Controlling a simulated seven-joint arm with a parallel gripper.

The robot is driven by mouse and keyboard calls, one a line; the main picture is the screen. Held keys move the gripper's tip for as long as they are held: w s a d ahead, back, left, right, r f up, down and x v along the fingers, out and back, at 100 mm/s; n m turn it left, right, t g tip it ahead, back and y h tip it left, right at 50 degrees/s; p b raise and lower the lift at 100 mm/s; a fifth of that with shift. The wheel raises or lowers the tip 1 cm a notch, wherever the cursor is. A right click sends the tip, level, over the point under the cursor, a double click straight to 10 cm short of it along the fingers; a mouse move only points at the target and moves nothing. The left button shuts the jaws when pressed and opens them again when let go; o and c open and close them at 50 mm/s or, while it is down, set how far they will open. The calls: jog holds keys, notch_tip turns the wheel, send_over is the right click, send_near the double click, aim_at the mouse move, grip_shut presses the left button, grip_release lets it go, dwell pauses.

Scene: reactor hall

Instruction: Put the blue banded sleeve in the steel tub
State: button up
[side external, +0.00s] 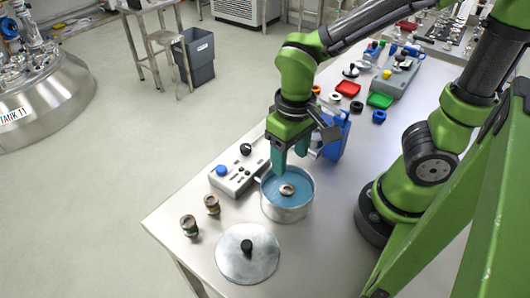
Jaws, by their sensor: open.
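The steel tub (287,214) stands near the middle of the table, with a blue interior. A small brownish, metallic round piece (287,190) sits inside it; it looks like a sleeve, but its band colour cannot be told. My gripper (290,156) points down above the tub's far side, with its teal fingers apart. It is open and holds nothing that I can see. Two banded sleeves stand upright on the table left of the tub, one nearer (188,226) and one farther (212,204). No clear blue band shows on either.
A round steel lid with a black knob (247,262) lies in front of the tub. A control box (240,170) with blue and black knobs stands behind-left. A blue upright object (338,135) is close behind my gripper. Red (347,88) and green (380,100) trays lie farther back.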

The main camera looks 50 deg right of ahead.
jog(key=w+d+r+m+t+y, duration=0.1)
jog(key=d+r+m+t+y, duration=0.1)
jog(key=d+r+t, duration=0.4)
notch_tip(320, 180, up, 6)
jog(key=shift+w+d+f+t, duration=0.25)
jog(key=shift+d+t, duration=0.15)
jog(key=shift+t, duration=0.2)
